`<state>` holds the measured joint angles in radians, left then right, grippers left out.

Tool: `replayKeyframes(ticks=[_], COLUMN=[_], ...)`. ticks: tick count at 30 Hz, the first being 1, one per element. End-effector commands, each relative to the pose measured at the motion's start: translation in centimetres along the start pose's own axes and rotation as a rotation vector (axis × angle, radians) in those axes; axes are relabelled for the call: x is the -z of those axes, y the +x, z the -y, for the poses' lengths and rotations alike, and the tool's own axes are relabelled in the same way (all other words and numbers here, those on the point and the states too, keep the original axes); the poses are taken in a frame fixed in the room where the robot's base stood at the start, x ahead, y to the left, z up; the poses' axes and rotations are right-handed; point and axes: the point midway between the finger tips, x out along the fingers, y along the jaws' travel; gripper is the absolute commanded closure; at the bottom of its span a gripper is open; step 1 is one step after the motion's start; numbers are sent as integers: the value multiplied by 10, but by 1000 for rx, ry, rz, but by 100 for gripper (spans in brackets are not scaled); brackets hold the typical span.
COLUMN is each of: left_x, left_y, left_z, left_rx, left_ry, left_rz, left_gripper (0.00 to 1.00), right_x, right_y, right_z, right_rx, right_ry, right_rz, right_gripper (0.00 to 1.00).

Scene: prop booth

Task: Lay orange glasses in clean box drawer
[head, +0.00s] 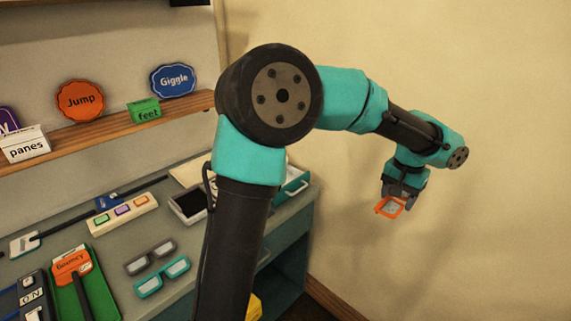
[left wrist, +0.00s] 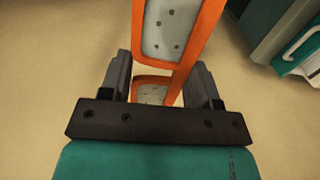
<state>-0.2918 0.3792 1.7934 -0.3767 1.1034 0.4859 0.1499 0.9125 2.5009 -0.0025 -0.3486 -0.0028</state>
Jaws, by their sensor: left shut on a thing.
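The orange glasses (head: 388,206) hang in my left gripper (head: 404,192), out to the right of the counter and in front of the bare wall. In the left wrist view the orange frame (left wrist: 187,25) with pale lenses passes between the jaws of the left gripper (left wrist: 165,85), which are shut on it. A teal drawer front with a pale handle (head: 292,190) shows at the counter's back right end, partly hidden by my arm. A teal front with a white handle (left wrist: 301,44) also shows at the upper right of the left wrist view. I cannot read any drawer label. My right gripper is out of view.
Grey glasses (head: 150,256) and teal glasses (head: 162,278) lie on the counter (head: 205,255). A green tray (head: 86,290) with an orange "Bouncy" sign and a cream strip (head: 122,214) with coloured pieces are nearby. A wooden shelf (head: 180,112) holds signs. Space around the held glasses looks clear.

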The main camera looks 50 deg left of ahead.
Motion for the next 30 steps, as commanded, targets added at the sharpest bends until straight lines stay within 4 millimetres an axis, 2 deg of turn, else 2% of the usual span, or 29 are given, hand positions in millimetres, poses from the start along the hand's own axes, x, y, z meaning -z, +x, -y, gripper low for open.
replayKeyframes(ticks=[5,8,11,14,17,21,26,30], left_x=[1,6,15,27,39,50,52,47], left_y=[1,3,8,16,26,41,59,75], left_z=[3,13,34,66,106,168,240,303], left_rx=[-1,-3,-8,-14,-20,-25,-26,-23], left_ry=[-1,-4,-9,-14,-19,-23,-27,-32], left_rz=[0,2,3,5,4,3,1,0], left_gripper=[67,67,67,67,67,67,67,67], right_x=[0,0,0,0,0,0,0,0], right_y=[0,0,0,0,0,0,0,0], right_z=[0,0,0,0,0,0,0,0], right_rx=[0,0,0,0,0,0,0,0], right_ry=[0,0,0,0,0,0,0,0], right_rz=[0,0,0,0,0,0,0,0], right_gripper=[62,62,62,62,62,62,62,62])
